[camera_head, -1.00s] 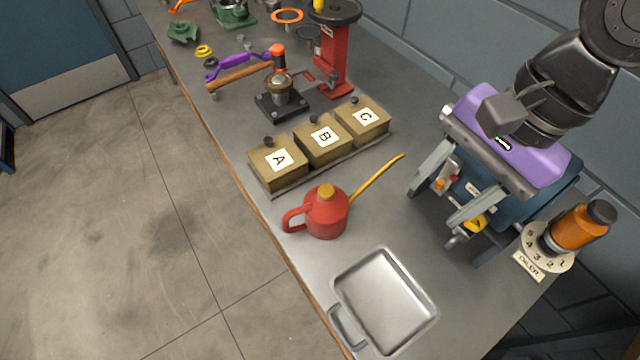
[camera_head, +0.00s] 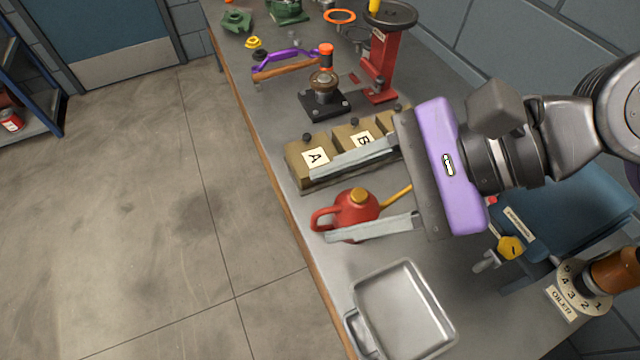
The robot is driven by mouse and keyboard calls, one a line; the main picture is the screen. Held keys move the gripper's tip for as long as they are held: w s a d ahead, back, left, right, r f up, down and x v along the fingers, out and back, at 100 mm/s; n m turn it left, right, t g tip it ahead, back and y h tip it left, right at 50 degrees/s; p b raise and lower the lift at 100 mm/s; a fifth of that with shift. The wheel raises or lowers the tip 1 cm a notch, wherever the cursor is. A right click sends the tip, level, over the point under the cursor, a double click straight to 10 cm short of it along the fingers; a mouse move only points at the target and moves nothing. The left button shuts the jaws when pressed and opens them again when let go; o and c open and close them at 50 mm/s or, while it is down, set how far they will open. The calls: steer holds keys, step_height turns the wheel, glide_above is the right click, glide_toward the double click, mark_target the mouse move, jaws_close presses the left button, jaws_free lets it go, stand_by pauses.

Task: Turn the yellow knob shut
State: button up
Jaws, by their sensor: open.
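The yellow knob (camera_head: 510,247) sits on the front of a dark blue machine (camera_head: 570,215) at the right of the bench, above a small metal spout (camera_head: 487,262). My gripper (camera_head: 322,205) is open, its two long grey fingers pointing left. It is to the left of the knob and apart from it. In the picture one finger crosses the lettered boxes and the other crosses the red oil can. I see nothing held between the fingers, and I cannot tell how high they are above the bench.
The red oil can (camera_head: 352,212) and boxes A (camera_head: 308,163) and B (camera_head: 352,132) appear beneath my fingers. A metal tray (camera_head: 358,318) lies at the front. The orange oiler (camera_head: 615,272) is at the right. A red press (camera_head: 385,65) stands farther back.

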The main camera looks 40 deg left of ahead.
steer(key=shift+s+a+r+g+y, duration=0.6)
steer(key=shift+s+a+r+g, duration=0.15)
steer(key=shift+s+r, duration=0.25)
steer(key=shift+w, duration=0.1)
